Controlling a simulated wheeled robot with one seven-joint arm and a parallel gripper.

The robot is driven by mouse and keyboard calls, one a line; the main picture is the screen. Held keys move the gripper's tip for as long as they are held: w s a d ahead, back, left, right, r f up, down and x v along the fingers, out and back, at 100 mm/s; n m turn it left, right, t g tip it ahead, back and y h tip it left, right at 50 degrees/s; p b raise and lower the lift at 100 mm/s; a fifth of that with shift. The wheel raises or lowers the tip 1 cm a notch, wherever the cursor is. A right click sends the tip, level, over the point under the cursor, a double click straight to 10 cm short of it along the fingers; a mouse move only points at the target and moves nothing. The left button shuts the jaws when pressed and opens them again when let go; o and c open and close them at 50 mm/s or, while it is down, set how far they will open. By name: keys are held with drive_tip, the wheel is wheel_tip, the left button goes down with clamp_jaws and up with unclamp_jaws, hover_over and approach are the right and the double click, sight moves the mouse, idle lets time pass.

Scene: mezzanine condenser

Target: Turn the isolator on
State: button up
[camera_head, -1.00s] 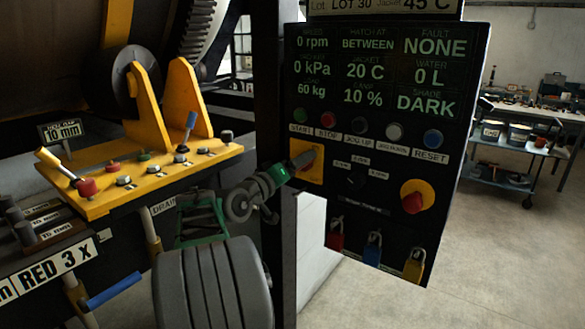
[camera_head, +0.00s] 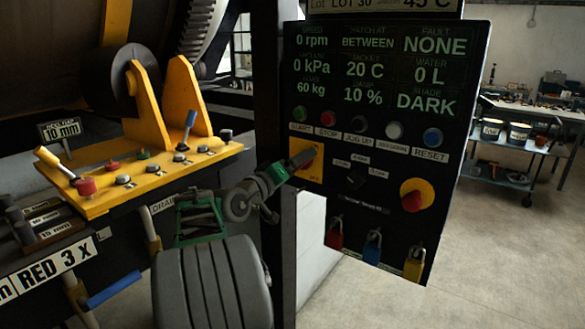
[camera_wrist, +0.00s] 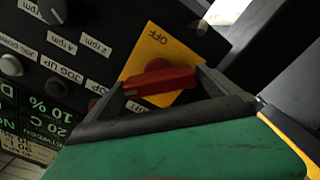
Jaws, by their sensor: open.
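The isolator is a red handle (camera_wrist: 160,79) on a yellow plate (camera_wrist: 178,58) marked OFF, low on the left of the black control panel (camera_head: 372,110). In the head view the yellow plate (camera_head: 312,165) is partly hidden behind my gripper. My gripper (camera_wrist: 165,84) is open, with one finger at each end of the red handle in the wrist view. I cannot tell whether the fingers touch it. In the head view my gripper (camera_head: 303,160) reaches the plate from the left.
A row of buttons sits above, with a black speed knob (camera_head: 355,178) and a red emergency button (camera_head: 412,200) to the right. Padlocks (camera_head: 372,247) hang below. A dark post (camera_head: 277,110) stands left of the panel.

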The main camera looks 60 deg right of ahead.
drive_tip(key=w+a+b, duration=0.1)
drive_tip(key=a+b, duration=0.1)
drive_tip(key=a, duration=0.5)
drive_tip(key=shift+a, duration=0.25)
